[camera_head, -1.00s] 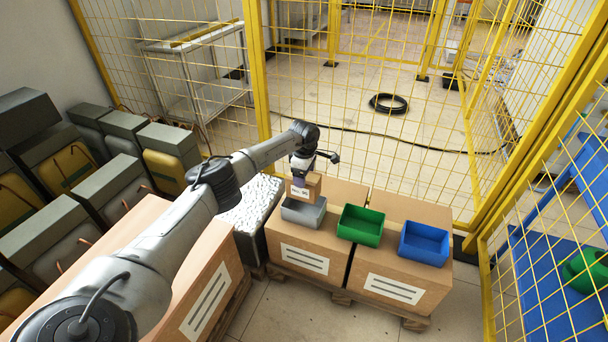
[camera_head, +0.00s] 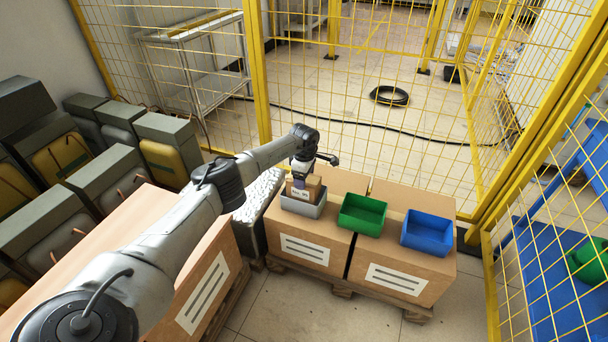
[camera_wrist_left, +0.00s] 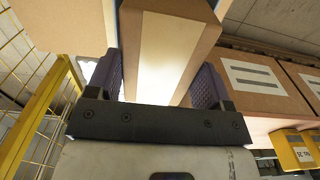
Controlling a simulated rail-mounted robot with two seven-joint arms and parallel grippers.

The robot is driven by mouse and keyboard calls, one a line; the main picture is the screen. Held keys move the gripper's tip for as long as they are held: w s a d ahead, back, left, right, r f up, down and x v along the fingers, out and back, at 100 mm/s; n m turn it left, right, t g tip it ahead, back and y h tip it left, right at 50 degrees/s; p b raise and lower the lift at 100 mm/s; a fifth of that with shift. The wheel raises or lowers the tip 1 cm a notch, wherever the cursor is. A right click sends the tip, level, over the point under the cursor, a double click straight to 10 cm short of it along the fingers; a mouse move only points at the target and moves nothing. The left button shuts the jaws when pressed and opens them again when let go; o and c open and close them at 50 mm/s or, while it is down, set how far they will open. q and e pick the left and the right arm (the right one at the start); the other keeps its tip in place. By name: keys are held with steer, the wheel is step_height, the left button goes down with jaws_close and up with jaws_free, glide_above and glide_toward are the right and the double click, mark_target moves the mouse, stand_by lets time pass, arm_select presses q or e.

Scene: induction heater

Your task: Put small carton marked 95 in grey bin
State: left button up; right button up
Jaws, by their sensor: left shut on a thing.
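The small carton (camera_head: 301,193) is brown with a white label, too small to read for certain in the head view. My left gripper (camera_head: 302,181) is shut on it from above. The carton's lower part is inside the grey bin (camera_head: 296,208), behind its front wall; I cannot tell whether it touches the bin floor. In the left wrist view the carton (camera_wrist_left: 165,45) sits between the two purple fingers of the left gripper (camera_wrist_left: 155,85). My right gripper is not in view.
A green bin (camera_head: 362,214) and a blue bin (camera_head: 427,237) stand to the right of the grey bin on large cartons (camera_head: 395,268). Yellow mesh fencing (camera_head: 360,120) rises behind them. A black cable coil (camera_head: 389,96) lies on the floor beyond.

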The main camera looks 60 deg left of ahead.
arm_select(q)
steer(key=o, duration=1.5)
steer(key=shift+r+p, duration=4.05)
steer(key=shift+r, duration=2.85)
